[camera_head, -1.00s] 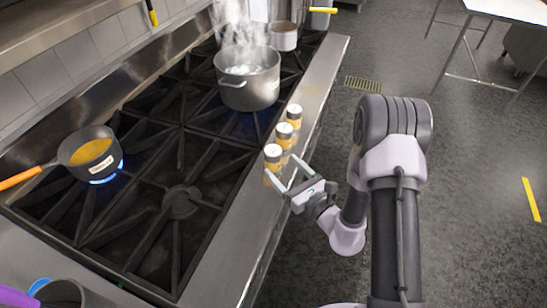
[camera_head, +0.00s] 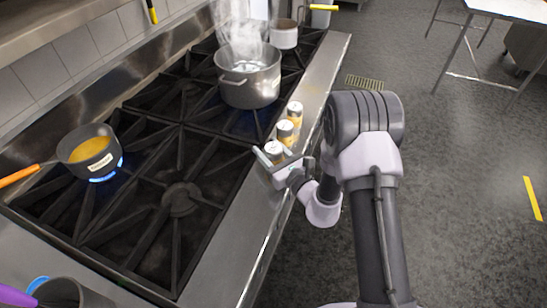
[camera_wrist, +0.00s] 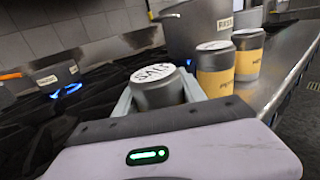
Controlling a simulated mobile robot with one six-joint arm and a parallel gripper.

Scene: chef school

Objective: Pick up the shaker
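Three shakers with white lids and yellow-orange labels stand in a row on the steel ledge beside the stove. The nearest shaker (camera_head: 273,148) has a lid reading SALT in the wrist view (camera_wrist: 155,74). The middle shaker (camera_head: 285,129) and far shaker (camera_head: 295,109) stand behind it, and also show in the wrist view (camera_wrist: 215,80) (camera_wrist: 248,56). My gripper (camera_head: 278,158) is open, with its fingers on either side of the salt shaker. The gripper's body hides the shaker's lower part. Whether a finger touches it, I cannot tell.
A steaming pot (camera_head: 248,78) stands on the stove past the shakers. A saucepan of orange-yellow liquid (camera_head: 90,150) sits over a blue flame at left, its orange handle pointing left. The steel ledge (camera_head: 232,240) nearer me is clear.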

